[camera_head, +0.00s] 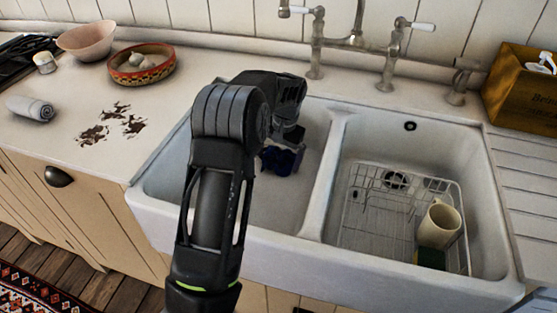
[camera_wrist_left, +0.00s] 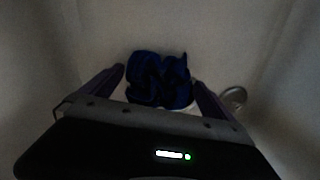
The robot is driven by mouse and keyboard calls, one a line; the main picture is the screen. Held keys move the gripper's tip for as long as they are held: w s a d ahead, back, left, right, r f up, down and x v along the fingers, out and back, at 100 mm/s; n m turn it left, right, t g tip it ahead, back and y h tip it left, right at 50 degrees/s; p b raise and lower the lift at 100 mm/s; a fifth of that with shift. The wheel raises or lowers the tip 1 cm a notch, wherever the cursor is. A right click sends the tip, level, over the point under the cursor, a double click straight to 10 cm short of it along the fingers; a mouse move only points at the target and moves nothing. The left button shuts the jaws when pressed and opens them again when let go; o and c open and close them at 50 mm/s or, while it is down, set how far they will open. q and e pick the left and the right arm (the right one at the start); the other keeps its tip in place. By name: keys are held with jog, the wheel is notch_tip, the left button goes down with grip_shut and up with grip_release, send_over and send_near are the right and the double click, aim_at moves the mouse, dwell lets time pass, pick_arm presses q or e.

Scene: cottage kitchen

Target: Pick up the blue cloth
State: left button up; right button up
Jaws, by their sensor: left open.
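The blue cloth (camera_head: 281,160) lies crumpled on the floor of the left sink basin (camera_head: 270,203). In the left wrist view the cloth (camera_wrist_left: 160,80) shows dark blue between the two fingers. My left gripper (camera_wrist_left: 160,86) is open and reaches down into the left basin over the cloth. In the head view my arm and gripper (camera_head: 286,135) hide part of the cloth. I cannot tell whether the fingers touch it. My right gripper is not in view.
The right basin holds a wire rack (camera_head: 375,205), a cream mug (camera_head: 439,226) and a sponge (camera_head: 430,258). Taps (camera_head: 316,45) stand behind the sink. A grey rolled cloth (camera_head: 31,108), a patterned bowl (camera_head: 141,64) and brown stains (camera_head: 94,135) are on the left counter.

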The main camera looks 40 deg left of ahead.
aim_at(278, 159)
pick_arm(q)
jog(key=shift+f, duration=0.2)
dwell(0.5)
jog(key=c, duration=1.1)
jog(key=shift+o, duration=0.2)
jog(key=shift+r, duration=0.1)
notch_tip(278, 159, up, 10)
jog(key=shift+p, duration=0.35)
